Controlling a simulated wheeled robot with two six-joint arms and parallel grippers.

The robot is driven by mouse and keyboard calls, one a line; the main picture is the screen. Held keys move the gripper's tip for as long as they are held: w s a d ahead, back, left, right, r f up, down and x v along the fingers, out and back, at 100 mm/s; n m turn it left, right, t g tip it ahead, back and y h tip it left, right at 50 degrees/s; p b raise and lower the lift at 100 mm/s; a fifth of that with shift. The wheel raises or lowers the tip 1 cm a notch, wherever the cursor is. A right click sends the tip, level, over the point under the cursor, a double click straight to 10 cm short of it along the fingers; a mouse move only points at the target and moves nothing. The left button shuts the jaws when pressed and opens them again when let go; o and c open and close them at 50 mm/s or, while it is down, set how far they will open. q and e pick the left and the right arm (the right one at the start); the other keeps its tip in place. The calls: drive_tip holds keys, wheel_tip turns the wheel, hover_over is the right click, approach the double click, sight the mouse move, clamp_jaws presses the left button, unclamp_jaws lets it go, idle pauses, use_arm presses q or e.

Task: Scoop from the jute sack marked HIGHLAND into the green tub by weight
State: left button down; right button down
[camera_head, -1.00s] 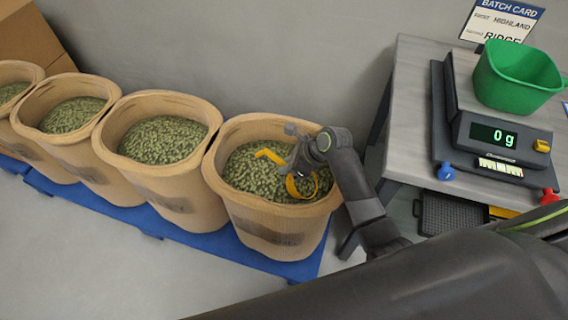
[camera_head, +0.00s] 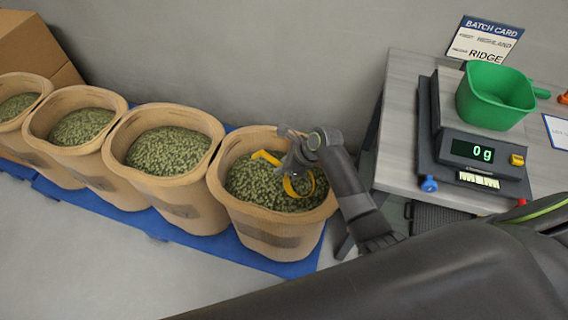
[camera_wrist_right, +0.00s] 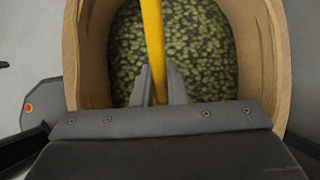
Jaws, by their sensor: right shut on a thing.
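My right gripper (camera_head: 293,163) is over the rightmost jute sack (camera_head: 270,238) and shut on the yellow scoop (camera_head: 266,157). The yellow handle (camera_wrist_right: 153,40) runs between the fingers in the right wrist view. The scoop's far part is at or in the green beans, and I cannot tell if it is loaded. The print on the sacks is too blurred to read, so I cannot tell which is HIGHLAND. The green tub (camera_head: 494,97) stands on the scale (camera_head: 485,180), whose display reads 0 g. The tub looks empty. My left gripper is out of view.
Several more bean-filled sacks (camera_head: 162,157) stand in a row to the left on a blue pallet (camera_head: 160,228). The grey table (camera_head: 402,150) stands right of the sacks. A cardboard box (camera_head: 32,50) is at the far left.

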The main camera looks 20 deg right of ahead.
sight(261, 150)
drive_tip(key=shift+g+h, duration=0.5)
drive_tip(key=shift+h, duration=0.1)
drive_tip(key=shift+w+a+r+p, duration=0.15)
drive_tip(key=shift+a+r+p, duration=0.1)
drive_tip(key=shift+r+p, duration=0.5)
drive_tip(key=shift+w+a+r+p, duration=0.25)
drive_tip(key=shift+r+p, duration=0.3)
drive_tip(key=shift+p, duration=0.45)
drive_tip(key=shift+w+a+r+p, duration=0.1)
drive_tip(key=shift+a+r+p, duration=0.15)
drive_tip(key=shift+r+p, duration=0.5)
drive_tip(key=p, duration=0.1)
drive_tip(key=r+p, duration=0.1)
drive_tip(key=a+r+h+p, duration=0.1)
drive_tip(key=shift+w+r+g+p, duration=0.1)
drive_tip(key=shift+w+g+p, duration=0.2)
drive_tip(key=shift+w, duration=0.05)
drive_tip(key=shift+w+a+r+g+h+p, duration=0.25)
drive_tip(key=shift+w+a+g+h+p, duration=0.1)
drive_tip(key=shift+a+h+p, duration=0.2)
drive_tip(key=shift+w+a+g+h, duration=0.35)
drive_tip(key=shift+w+a+h, duration=0.1)
drive_tip(key=shift+a, duration=0.1)
drive_tip(key=shift+w+a+r+g+h+b, duration=0.15)
drive_tip(key=shift+w+a+g+h+b, duration=0.25)
drive_tip(key=shift+a+h, duration=0.2)
drive_tip(key=shift+a+r+h, duration=0.15)
drive_tip(key=shift+h, duration=0.15)
